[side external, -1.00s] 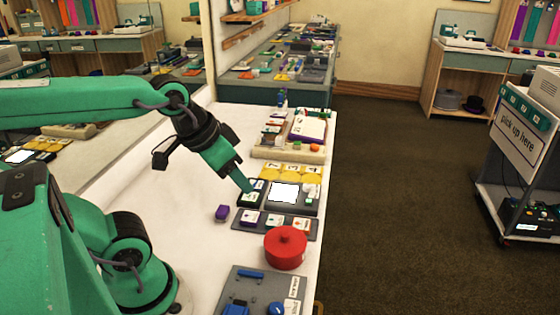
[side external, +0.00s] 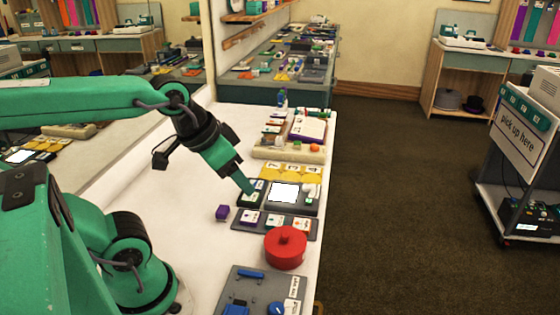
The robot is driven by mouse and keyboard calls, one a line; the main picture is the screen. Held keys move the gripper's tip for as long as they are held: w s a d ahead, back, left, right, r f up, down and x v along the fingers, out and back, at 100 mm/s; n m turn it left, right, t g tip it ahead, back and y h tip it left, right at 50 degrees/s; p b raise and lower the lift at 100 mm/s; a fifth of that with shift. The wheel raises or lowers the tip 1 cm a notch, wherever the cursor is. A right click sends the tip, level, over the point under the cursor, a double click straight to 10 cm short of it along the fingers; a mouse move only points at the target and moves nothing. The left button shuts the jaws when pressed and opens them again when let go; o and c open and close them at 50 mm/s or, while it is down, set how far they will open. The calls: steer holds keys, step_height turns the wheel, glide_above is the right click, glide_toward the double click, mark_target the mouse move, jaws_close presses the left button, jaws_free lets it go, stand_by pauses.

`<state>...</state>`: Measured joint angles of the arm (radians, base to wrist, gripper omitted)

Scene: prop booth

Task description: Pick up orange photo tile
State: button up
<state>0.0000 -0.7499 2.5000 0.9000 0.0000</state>
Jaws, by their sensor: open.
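Several small white photo tiles with coloured pictures lie in a row on a dark grey tray (side external: 262,232) at the middle of the table. The right-hand tile (side external: 300,224) seems to carry a reddish or orange mark, but it is too small to be sure that it is the orange photo tile. My gripper (side external: 250,190) is open and points down just behind the tray, over a dark holder with a white-labelled piece (side external: 250,200). Its fingertips partly hide that holder. I cannot tell whether they touch it.
A box with a bright white panel (side external: 284,193) stands right of my gripper. A red lidded pot (side external: 285,249) stands in front of the tray, and a purple block (side external: 222,212) lies left. The white table is clear toward the left.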

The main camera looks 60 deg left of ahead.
steer(key=n+g, duration=0.5)
steer(key=n, duration=0.4)
glide_above(302, 224)
step_height(302, 224, down, 16)
steer(key=shift+a+f+g, duration=0.2)
steer(key=shift+g, duration=0.1)
steer(key=shift+f, duration=1.25)
steer(key=shift+f, duration=0.1)
steer(key=shift+d+f, duration=0.15)
steer(key=shift+f, duration=2.4)
